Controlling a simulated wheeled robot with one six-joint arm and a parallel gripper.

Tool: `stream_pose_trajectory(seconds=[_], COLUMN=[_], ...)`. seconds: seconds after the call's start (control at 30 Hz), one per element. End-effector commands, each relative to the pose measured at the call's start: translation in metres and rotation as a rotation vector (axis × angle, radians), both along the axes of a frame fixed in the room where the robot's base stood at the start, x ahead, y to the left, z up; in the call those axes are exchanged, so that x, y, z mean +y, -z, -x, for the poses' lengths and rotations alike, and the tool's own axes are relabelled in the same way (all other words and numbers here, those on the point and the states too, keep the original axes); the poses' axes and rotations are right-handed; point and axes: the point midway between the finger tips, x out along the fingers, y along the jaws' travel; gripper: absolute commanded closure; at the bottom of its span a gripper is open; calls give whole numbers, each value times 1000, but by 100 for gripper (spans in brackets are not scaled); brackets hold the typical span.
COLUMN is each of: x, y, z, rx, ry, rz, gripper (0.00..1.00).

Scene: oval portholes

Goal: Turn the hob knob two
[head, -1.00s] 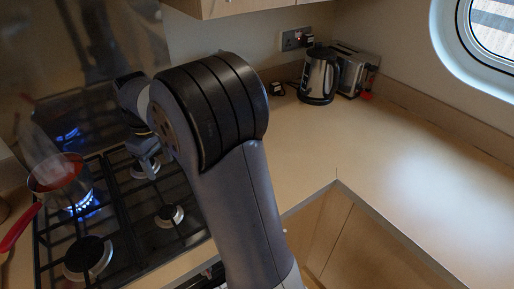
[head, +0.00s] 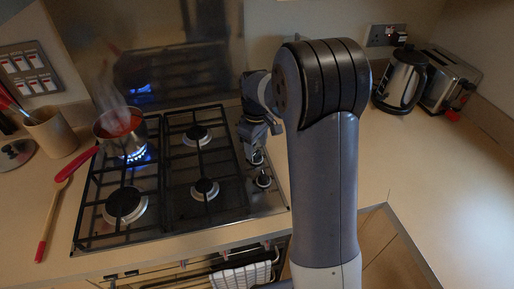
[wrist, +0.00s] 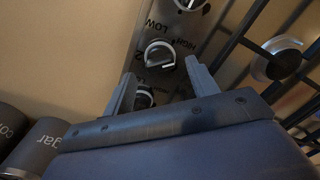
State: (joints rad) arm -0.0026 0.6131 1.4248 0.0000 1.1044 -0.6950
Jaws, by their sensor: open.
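The hob (head: 170,190) has a strip of black and silver knobs along its right side. In the wrist view one knob (wrist: 160,55) sits between and just beyond my fingertips, with LOW and HIGH marked around it. Another knob (wrist: 190,4) is cut off at the top edge, and a third (wrist: 144,98) is partly hidden by my left finger. The printed numbers are hard to read, so I cannot tell surely which is knob two. My gripper (wrist: 160,70) is open and empty above the strip; in the head view my gripper (head: 257,145) is small and partly dark.
A steaming pan (head: 121,130) with red contents sits on a lit back-left burner, its red handle (head: 76,163) pointing left. Dark canisters (wrist: 38,145) stand near my gripper in the wrist view. A kettle (head: 402,80) and toaster (head: 447,85) stand back right. Right worktop is clear.

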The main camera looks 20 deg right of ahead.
Motion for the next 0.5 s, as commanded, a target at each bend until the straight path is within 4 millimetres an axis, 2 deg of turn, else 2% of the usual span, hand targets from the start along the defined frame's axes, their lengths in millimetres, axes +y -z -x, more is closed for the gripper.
stream_pose_trajectory(seconds=[0.1,0.2,0.5], x=[0,0,0], y=[14,19,21], z=[0,0,0], rx=[2,0,-1], ry=[0,0,1], rz=[1,0,0], gripper=[45,45,45])
